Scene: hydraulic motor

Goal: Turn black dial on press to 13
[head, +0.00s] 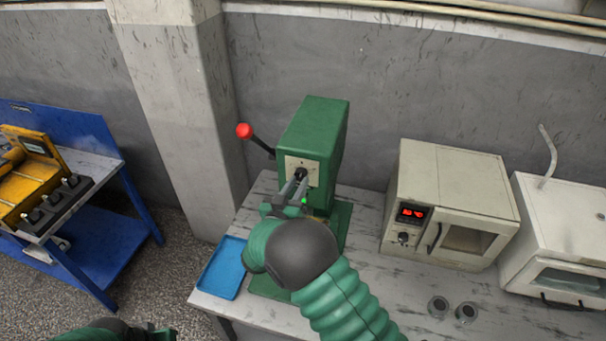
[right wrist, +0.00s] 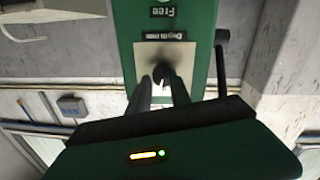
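The green press (head: 317,125) stands on the grey table with a pale dial plate (head: 313,166) on its front. The black dial (head: 301,173) sits on this plate; it also shows in the right wrist view (right wrist: 161,72). My right gripper (right wrist: 161,82) reaches the dial from the front, with one finger on each side of it. The fingers are apart, but I cannot tell whether they touch the dial. The dial's pointer and the scale numbers are too small or hidden to read. My left gripper (head: 152,333) is partly in view at the bottom left, away from the press.
A red-knobbed lever (head: 244,131) sticks out at the press's left. A blue tray (head: 222,268) lies left of the press base. A beige oven (head: 450,200) with a red display, a white device (head: 565,230) and two small round parts (head: 438,307) are to the right.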

